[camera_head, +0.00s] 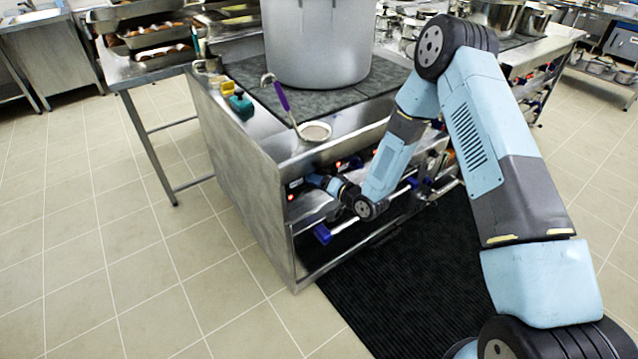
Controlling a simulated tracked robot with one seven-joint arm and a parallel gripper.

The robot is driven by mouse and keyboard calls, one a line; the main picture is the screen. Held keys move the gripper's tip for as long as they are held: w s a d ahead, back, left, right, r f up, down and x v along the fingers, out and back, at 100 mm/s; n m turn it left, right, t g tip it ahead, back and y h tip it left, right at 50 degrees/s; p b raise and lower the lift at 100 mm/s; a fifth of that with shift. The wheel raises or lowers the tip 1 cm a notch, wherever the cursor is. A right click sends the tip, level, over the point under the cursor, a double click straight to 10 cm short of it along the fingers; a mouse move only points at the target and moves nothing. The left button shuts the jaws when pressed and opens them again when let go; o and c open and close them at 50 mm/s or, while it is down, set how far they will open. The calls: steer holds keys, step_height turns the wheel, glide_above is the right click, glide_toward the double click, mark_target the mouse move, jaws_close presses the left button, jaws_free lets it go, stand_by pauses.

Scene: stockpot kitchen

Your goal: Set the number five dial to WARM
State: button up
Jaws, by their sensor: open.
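The metal stove (245,190) stands in the middle, its front control panel facing right and toward me. Small red lights show on the panel. The dials are tiny and partly hidden by my arm, and I cannot read their numbers or the WARM mark. I cannot tell which dial is number five. My arm reaches down from the right, and my gripper (313,181) is open at the left part of the panel, close to its face. I cannot tell whether its fingers touch or surround a dial.
A large stockpot (318,45) stands on the stove top. A ladle with a purple handle (281,97) lies near the front edge. A rail with blue ends (322,234) runs below the panel. A black mat (400,290) covers the floor in front. Tiles at left are clear.

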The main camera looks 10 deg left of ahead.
steer(key=shift+c, duration=0.4)
steer(key=c, duration=1)
steer(key=shift+o, duration=0.2)
steer(key=n+t+h, duration=0.1)
steer(key=n, duration=0.1)
steer(key=n+t+h, duration=0.1)
steer(key=n, duration=0.5)
steer(key=shift+s+a+t+h, duration=0.15)
steer(key=shift+s+t+h, duration=0.15)
steer(key=shift+t+h, duration=0.1)
steer(key=o, duration=1)
